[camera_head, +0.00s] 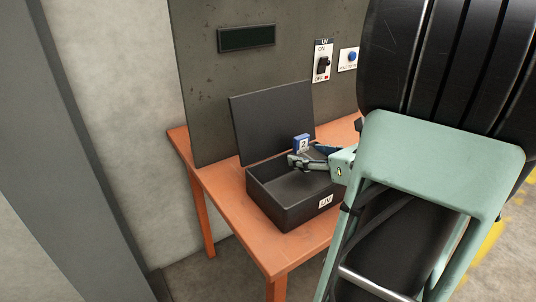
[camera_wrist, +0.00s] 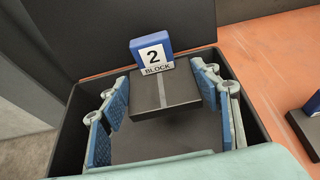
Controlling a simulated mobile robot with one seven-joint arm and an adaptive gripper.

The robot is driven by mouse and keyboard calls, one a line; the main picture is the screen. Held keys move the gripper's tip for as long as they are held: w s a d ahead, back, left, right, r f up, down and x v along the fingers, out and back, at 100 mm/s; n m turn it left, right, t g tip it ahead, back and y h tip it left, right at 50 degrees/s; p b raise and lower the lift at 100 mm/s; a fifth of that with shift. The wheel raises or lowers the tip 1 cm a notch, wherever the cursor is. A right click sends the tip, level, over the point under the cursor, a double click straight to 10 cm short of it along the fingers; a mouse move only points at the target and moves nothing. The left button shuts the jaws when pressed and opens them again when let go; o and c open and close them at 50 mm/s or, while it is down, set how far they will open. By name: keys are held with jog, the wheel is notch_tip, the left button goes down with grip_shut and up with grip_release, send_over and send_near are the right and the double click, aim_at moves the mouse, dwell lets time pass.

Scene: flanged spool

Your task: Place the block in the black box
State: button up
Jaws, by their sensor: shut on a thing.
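The block (camera_wrist: 158,93) is dark, with a blue tag reading "2 BLOCK" standing at its far edge. My gripper (camera_wrist: 160,82) is shut on it, with a blue-padded finger at each side. In the head view the blue tag (camera_head: 301,144) shows by my gripper (camera_head: 311,157), over the black box. The black box (camera_head: 290,212) stands on the table with its lid (camera_head: 272,122) raised at the back and a "UV" label in front. In the wrist view the box's rim (camera_wrist: 257,128) surrounds the block and fingers. The block's underside and its height above the box floor are hidden.
The orange table (camera_head: 222,203) is bare to the left of the box. Another dark item with a blue part (camera_wrist: 310,122) lies right of the box in the wrist view, cut off by the edge. A panel behind carries a UV switch (camera_head: 322,63) and a blue button (camera_head: 352,57).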

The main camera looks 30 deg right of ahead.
jog(key=shift+w+f+b, duration=0.25)
jog(key=shift+f+b, duration=0.2)
jog(key=shift+f, duration=0.55)
jog(key=shift+w+f+b, duration=0.2)
jog(key=shift+f+b, duration=0.25)
jog(key=shift+f, duration=0.5)
jog(key=shift+f+b, duration=0.55)
jog(key=shift+f, duration=0.1)
jog(key=o, duration=1.7)
jog(key=shift+r+p, duration=0.3)
jog(key=shift+p, duration=0.05)
jog(key=p+v, duration=0.1)
jog(key=v, duration=0.2)
jog(key=p+v, duration=0.1)
jog(key=v, duration=0.3)
jog(key=p+v, duration=0.2)
jog(key=v, duration=0.2)
jog(key=shift+s+a+r, duration=0.1)
jog(key=shift+s+r, duration=0.05)
jog(key=shift+r, duration=0.2)
jog(key=shift+s+r, duration=0.1)
jog(key=shift+s, duration=0.3)
